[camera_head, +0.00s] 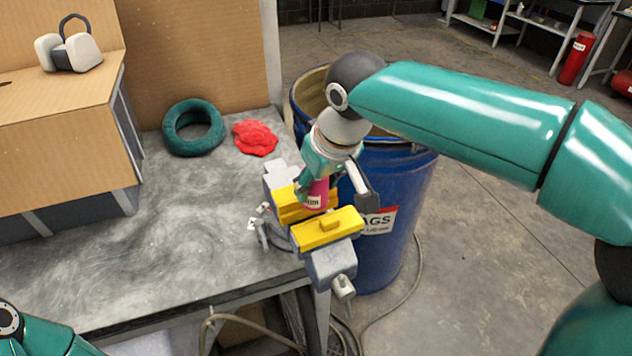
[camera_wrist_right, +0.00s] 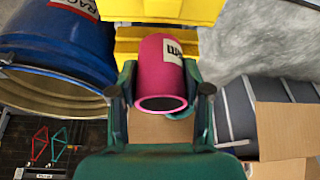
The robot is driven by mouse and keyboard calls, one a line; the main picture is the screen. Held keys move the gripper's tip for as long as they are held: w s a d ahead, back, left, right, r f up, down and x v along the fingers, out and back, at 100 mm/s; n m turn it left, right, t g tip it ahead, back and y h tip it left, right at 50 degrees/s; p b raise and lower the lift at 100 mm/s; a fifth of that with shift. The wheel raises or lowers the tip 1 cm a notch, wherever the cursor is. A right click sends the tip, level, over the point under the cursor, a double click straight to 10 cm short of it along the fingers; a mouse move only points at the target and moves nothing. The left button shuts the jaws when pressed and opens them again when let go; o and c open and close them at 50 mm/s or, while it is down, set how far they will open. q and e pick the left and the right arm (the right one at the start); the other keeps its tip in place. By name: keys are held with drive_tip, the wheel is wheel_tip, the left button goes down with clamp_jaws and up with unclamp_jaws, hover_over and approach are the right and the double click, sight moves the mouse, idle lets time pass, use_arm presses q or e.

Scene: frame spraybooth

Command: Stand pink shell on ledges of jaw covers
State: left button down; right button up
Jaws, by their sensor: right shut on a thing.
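The pink shell (camera_head: 319,188) is a short tube with a white label. My right gripper (camera_head: 333,182) is shut on it, over the vise. In the right wrist view the pink shell (camera_wrist_right: 160,75) sits between the two fingers of the right gripper (camera_wrist_right: 163,98), its dark open end facing the camera. The yellow jaw covers (camera_head: 328,229) sit on the grey vise (camera_head: 332,266) at the bench edge; they also show behind the shell in the wrist view (camera_wrist_right: 175,10). I cannot tell whether the shell touches their ledges. My left gripper is out of view.
A blue rag barrel (camera_head: 405,210) stands right behind the vise. A teal ring (camera_head: 193,128) and a red cloth (camera_head: 255,137) lie on the grey bench (camera_head: 190,230). A cardboard-topped box (camera_head: 55,140) with grey ear defenders (camera_head: 70,52) stands at left. The bench middle is clear.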

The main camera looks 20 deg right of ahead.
drive_tip(key=shift+f+b, duration=0.65)
drive_tip(key=shift+f, duration=0.15)
drive_tip(key=o, duration=1.4)
drive_tip(key=v, duration=1.2)
